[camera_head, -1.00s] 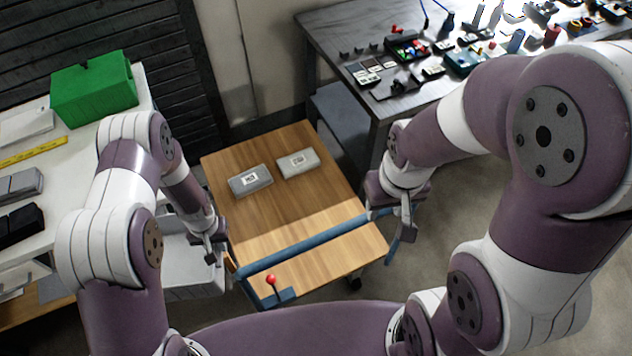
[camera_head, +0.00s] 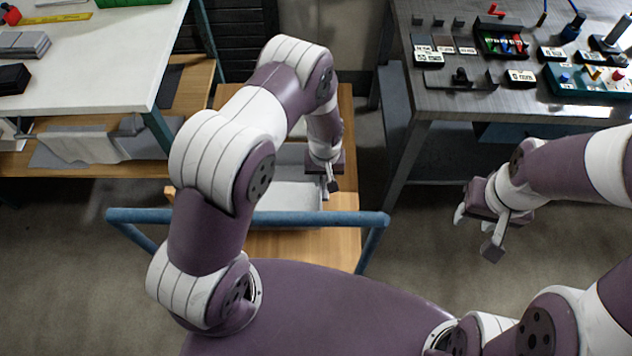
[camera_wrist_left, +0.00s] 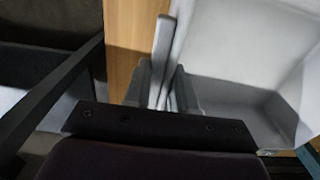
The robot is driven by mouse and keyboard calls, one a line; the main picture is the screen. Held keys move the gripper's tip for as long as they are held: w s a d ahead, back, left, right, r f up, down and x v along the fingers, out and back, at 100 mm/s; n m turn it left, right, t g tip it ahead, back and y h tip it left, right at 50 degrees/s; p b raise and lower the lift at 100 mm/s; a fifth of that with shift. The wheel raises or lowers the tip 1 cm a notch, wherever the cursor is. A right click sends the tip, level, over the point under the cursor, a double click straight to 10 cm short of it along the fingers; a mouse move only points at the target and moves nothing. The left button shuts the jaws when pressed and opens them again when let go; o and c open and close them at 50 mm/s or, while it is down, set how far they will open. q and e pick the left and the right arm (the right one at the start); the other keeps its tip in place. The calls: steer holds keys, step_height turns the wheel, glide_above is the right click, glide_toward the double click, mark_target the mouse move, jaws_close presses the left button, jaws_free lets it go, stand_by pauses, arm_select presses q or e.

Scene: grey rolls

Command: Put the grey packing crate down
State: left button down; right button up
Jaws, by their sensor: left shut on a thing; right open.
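The grey packing crate (camera_head: 285,196) is over the wooden cart top (camera_head: 315,243), partly hidden behind my left arm. My left gripper (camera_head: 331,187) is at the crate's right side in the head view. In the left wrist view, the left gripper (camera_wrist_left: 168,92) is shut on the crate's wall, with the crate's pale inside (camera_wrist_left: 235,50) to the right. I cannot tell whether the crate's bottom touches the cart top. My right gripper (camera_head: 490,228) is open and empty, off to the right of the cart.
The cart's blue handle bar (camera_head: 345,218) crosses in front of the crate. A white-topped table (camera_head: 110,60) stands at the left. A dark metal workbench (camera_head: 430,105) with small parts stands at the right. Bare floor (camera_head: 420,275) lies right of the cart.

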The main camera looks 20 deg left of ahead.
arm_select(q)
steer(key=f, duration=0.3)
steer(key=shift+d+f, duration=0.15)
steer(key=shift+d, duration=0.05)
steer(key=shift+a+f, duration=0.1)
steer(key=shift+f, duration=0.3)
steer(key=shift+f, duration=0.15)
steer(key=c, duration=0.9)
jaws_free()
